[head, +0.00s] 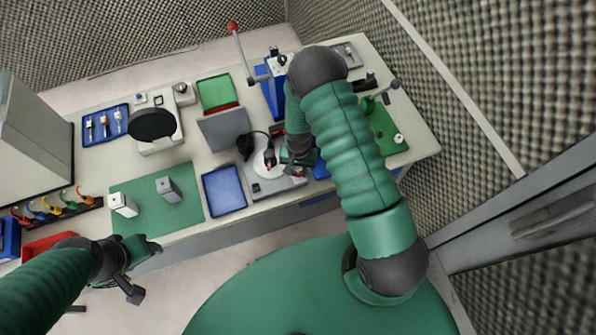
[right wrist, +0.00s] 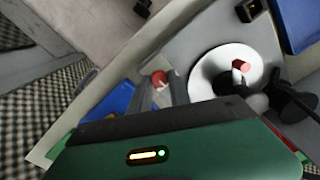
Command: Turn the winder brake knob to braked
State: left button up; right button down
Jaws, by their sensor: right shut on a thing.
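The winder is a grey base (head: 262,188) with a white disc on top, near the front edge of the bench. In the right wrist view the white disc (right wrist: 208,72) carries a reddish peg (right wrist: 241,66). A red round knob with a pale mark, the brake knob (right wrist: 159,79), is beside the disc. My right gripper (right wrist: 160,88) is shut on this knob, one grey finger on each side. In the head view my right gripper (head: 299,168) is over the winder's right side. My left gripper (head: 140,270) hangs at the front left, away from the winder; its jaw opening is unclear.
A blue tray (head: 224,191) and a grey panel (head: 224,128) stand left of the winder. A green mat (head: 180,205) with two small grey blocks lies farther left. A red-knobbed lever (head: 240,52) rises behind. A green board (head: 384,134) lies right, partly behind my right arm.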

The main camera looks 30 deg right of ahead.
aim_at(298, 172)
jog(key=m, duration=0.2)
jog(key=m+b, duration=0.1)
jog(key=m, duration=0.1)
jog(key=shift+w+d+r+m, duration=0.1)
jog(key=shift+w+m, duration=0.1)
jog(key=shift+m, duration=0.1)
jog(key=m, duration=0.5)
jog(key=shift+r+b, duration=0.1)
jog(key=shift+b, duration=0.2)
jog(key=shift+m, duration=0.3)
jog(key=c, duration=1.5)
grip_release()
jog(key=o, duration=0.3)
jog(key=shift+s, duration=0.1)
notch_tip(298, 172, up, 17)
jog(key=b, duration=0.1)
jog(key=shift+f, duration=0.2)
